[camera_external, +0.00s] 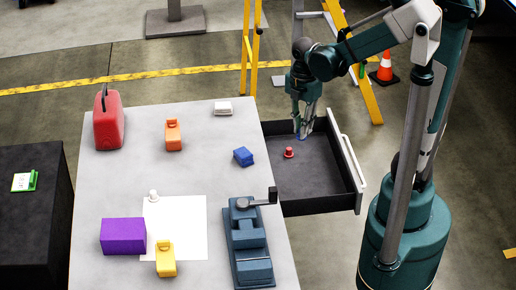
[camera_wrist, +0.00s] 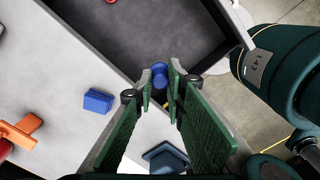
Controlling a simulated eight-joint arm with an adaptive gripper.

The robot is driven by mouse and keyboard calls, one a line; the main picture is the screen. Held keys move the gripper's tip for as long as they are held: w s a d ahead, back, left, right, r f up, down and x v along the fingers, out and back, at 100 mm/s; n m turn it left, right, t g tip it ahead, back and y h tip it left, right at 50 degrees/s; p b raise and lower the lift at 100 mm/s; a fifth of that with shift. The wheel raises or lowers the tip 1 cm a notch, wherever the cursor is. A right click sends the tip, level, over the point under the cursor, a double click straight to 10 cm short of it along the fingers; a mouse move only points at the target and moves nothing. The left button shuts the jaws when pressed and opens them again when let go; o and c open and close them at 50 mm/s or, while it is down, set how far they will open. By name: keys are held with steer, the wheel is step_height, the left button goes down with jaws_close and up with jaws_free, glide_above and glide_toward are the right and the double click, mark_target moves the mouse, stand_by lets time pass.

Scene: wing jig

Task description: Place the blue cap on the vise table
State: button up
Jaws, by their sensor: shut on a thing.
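My gripper (camera_external: 301,122) is above the open drawer, near its far side in the external view. It is shut on the blue cap (camera_wrist: 160,76), which sits between the fingertips in the wrist view. In the external view a bit of the blue cap (camera_external: 298,136) shows below the fingers. The vise table (camera_external: 190,170) is the light grey table left of the drawer, with the blue-grey vise (camera_external: 248,240) at its near right edge. The vise also shows partly in the wrist view (camera_wrist: 165,157).
The black drawer (camera_external: 325,185) holds a red cap (camera_external: 289,152). On the table are a blue block (camera_external: 243,156), white block (camera_external: 222,108), orange item (camera_external: 173,134), red can (camera_external: 107,120), purple box (camera_external: 123,236), white sheet (camera_external: 185,222) and yellow item (camera_external: 165,259). The table's middle is clear.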

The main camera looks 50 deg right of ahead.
step_height(320, 180, up, 5)
steer(key=shift+f, duration=0.15)
steer(key=shift+w+a+r, duration=0.1)
steer(key=shift+a+r, duration=0.05)
steer(key=shift+r, duration=0.1)
steer(key=shift+w+a, duration=0.25)
steer(key=shift+a, duration=0.05)
steer(key=w+a+r+n+p, duration=0.1)
steer(key=w+a+n+p, duration=0.3)
steer(key=a, duration=1)
steer(key=w+a+r+n+p, duration=0.15)
steer(key=w+a+n, duration=0.35)
steer(key=a, duration=0.8)
steer(key=s+a+f+n+p, duration=0.1)
steer(key=s+a+n+p, duration=0.15)
steer(key=a, duration=0.65)
steer(key=s+a+f+n+p, duration=0.1)
steer(key=s+a+n, duration=0.2)
steer(key=a, duration=0.5)
steer(key=s+a+f+n+p, duration=0.1)
steer(key=s+a+n+p, duration=0.15)
steer(key=a, duration=0.65)
steer(key=shift+n, duration=0.5)
steer(key=shift+f+b, duration=0.35)
steer(key=shift+f, duration=2.05)
